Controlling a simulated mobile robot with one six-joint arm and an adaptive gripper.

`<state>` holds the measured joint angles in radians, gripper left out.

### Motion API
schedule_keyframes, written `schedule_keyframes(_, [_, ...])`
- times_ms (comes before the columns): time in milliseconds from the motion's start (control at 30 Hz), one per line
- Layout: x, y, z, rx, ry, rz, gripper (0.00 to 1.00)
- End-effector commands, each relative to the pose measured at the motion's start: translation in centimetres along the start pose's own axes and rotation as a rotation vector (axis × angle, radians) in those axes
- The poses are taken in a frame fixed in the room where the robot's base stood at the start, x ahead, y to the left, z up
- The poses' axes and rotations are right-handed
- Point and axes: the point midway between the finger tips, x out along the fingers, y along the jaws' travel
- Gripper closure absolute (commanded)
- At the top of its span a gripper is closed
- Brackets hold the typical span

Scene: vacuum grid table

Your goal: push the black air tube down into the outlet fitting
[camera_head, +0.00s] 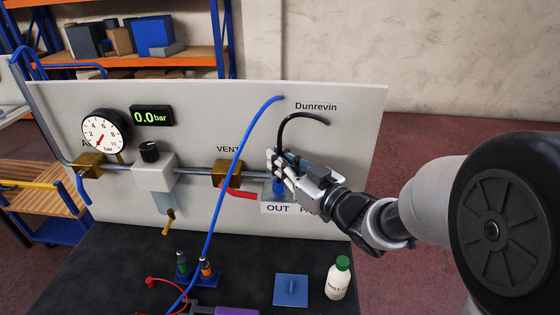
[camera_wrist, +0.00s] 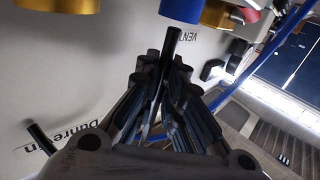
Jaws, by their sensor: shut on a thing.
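The black air tube (camera_head: 303,116) arches up out of my gripper and bends over to the right in the head view. My gripper (camera_head: 281,165) is shut on the tube, in front of the board and just above the blue outlet fitting (camera_head: 279,186). In the wrist view the tube's straight end (camera_wrist: 172,42) sticks out beyond the fingers (camera_wrist: 166,75) and points at the blue fitting (camera_wrist: 180,9). The tube's tip lies close to the fitting's mouth; I cannot tell whether they touch. The fingers partly hide the fitting in the head view.
The board (camera_head: 350,110) carries a round gauge (camera_head: 103,133), a display reading 0.0 bar (camera_head: 151,115), and a brass valve with a red lever (camera_head: 238,192). A blue hose (camera_head: 232,175) runs left of my gripper. A white bottle (camera_head: 338,279) and blue pad (camera_head: 291,290) stand below.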

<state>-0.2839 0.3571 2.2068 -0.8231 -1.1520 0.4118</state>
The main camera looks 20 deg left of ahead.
Motion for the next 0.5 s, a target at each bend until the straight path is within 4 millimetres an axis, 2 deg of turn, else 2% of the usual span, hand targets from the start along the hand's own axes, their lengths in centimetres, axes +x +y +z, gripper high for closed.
schedule_keyframes(500, [0.00,0.00,1.15,0.000,0.000,0.000,1.00])
